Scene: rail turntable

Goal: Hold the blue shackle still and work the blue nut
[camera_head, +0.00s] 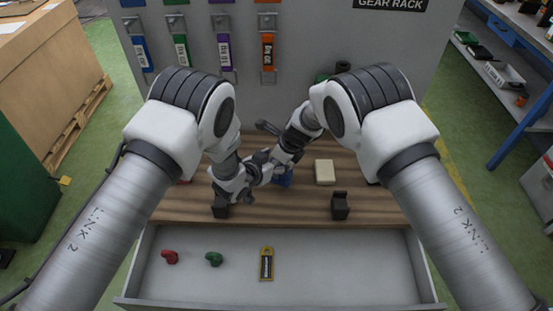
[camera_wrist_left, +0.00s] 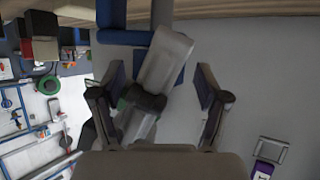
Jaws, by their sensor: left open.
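A light grey cylindrical part (camera_wrist_left: 163,62) with a dark band appears between or beyond the fingers. Blue bars (camera_wrist_left: 125,38) show behind it; I cannot tell what they belong to. In the head view my two wrists overlap above the wooden top, and the right gripper's fingers cannot be made out.
A cream block (camera_head: 324,172) and a black block (camera_head: 340,207) stand on the wooden top (camera_head: 300,212). The grey rack panel (camera_head: 340,40) rises behind.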

